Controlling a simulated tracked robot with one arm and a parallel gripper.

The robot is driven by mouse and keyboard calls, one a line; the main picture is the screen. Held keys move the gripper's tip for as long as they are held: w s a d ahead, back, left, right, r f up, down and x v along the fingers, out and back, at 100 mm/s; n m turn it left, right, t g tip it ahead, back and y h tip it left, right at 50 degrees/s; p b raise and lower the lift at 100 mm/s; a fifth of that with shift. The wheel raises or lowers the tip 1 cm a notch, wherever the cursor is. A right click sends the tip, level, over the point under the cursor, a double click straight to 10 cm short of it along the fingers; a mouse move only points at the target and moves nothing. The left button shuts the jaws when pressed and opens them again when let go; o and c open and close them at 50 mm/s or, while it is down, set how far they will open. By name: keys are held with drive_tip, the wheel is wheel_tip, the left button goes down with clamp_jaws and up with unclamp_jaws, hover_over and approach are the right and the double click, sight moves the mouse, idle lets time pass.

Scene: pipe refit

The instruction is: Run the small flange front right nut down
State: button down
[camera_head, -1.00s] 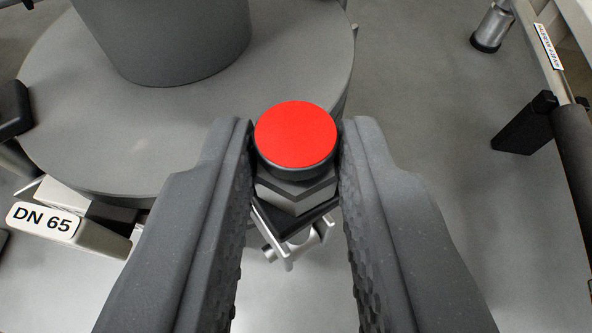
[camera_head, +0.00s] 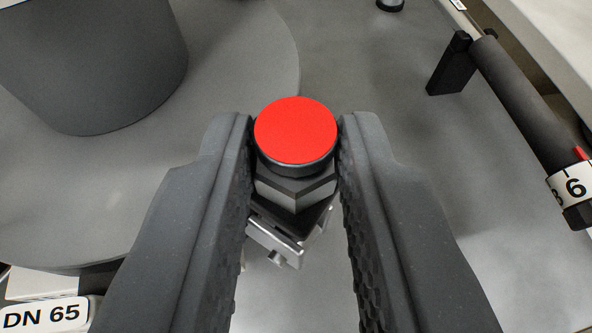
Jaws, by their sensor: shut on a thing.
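My gripper (camera_head: 296,140) is shut on a red-capped tool (camera_head: 296,131) in the middle of the view. Below its red cap it has a dark collar and a grey hexagonal body. A silver metal part (camera_head: 275,243) shows below it between the fingers, partly hidden; I cannot tell whether it belongs to the tool. A large grey round flange (camera_head: 240,70) with a thick grey pipe (camera_head: 95,60) rising from it lies at the left. The held tool is to the right of the flange's edge. No nut can be made out; the left finger covers part of the flange.
A "DN 65" label plate (camera_head: 42,316) stands at the lower left. At the right, a dark-handled bar tool (camera_head: 525,105) with a white band marked 6 rests by a black bracket (camera_head: 450,65). Grey floor lies open between the flange and that tool.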

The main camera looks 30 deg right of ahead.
drive_tip(key=c, duration=1.2)
unclamp_jaws()
drive_tip(key=shift+c, duration=0.2)
drive_tip(key=v, duration=1.3)
drive_tip(key=shift+s+a+b, duration=0.25)
drive_tip(key=shift+s+b, duration=0.1)
drive_tip(key=shift+b, duration=0.05)
drive_tip(key=shift+w, duration=0.1)
